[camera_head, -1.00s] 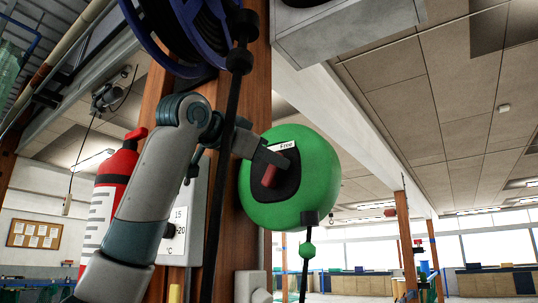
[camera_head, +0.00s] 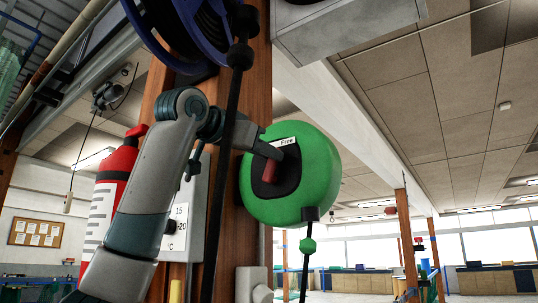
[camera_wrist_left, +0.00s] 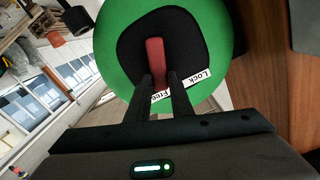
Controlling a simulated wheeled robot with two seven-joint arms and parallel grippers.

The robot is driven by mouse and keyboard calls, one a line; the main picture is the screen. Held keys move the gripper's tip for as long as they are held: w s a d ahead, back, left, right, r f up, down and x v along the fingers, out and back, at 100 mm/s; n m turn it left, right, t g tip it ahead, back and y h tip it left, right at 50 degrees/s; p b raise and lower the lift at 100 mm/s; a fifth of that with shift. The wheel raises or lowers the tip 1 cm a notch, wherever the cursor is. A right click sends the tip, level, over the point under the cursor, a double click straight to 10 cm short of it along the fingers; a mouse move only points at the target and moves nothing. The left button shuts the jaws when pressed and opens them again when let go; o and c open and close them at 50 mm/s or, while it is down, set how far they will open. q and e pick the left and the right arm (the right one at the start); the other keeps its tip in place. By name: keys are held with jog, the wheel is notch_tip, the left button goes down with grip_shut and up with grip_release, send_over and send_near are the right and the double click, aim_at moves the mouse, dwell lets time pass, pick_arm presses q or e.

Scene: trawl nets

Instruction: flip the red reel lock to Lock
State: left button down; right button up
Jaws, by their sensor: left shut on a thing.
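The red reel lock (camera_head: 269,171) is a short lever on the black face of a round green reel (camera_head: 318,180), which is mounted by a wooden post. In the left wrist view the lever (camera_wrist_left: 155,58) points toward the "Free" end of a white label (camera_wrist_left: 182,87); "Lock" is at the label's other end. My left gripper (camera_head: 274,153) is shut on the lever. Its two dark fingers (camera_wrist_left: 160,82) lie on either side of the lever's end and cover part of the label. In the head view only "Free" is readable. My right gripper is in neither view.
A dark rod (camera_head: 228,140) hangs across the view in front of my left wrist. A blue reel (camera_head: 190,35) is above it. A red fire extinguisher (camera_head: 112,190) and a thermometer box (camera_head: 192,215) stand left of the reel. Open room lies to the right.

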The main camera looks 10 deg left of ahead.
pick_arm(q)
jog(key=a+n+b, duration=0.1)
jog(key=n, duration=0.2)
jog(key=w+a+n+b, duration=0.1)
jog(key=n, duration=0.2)
jog(key=a+n+b, duration=0.1)
jog(key=a+n, duration=0.1)
jog(key=n, duration=0.2)
jog(key=shift+w+f, duration=0.15)
jog(key=shift+w, duration=0.2)
jog(key=shift+a, duration=0.1)
jog(key=c, duration=1.6)
grip_release()
jog(key=shift+o, duration=0.2)
jog(key=b+v, duration=0.8)
jog(key=v, duration=0.9)
jog(key=shift+s, duration=0.2)
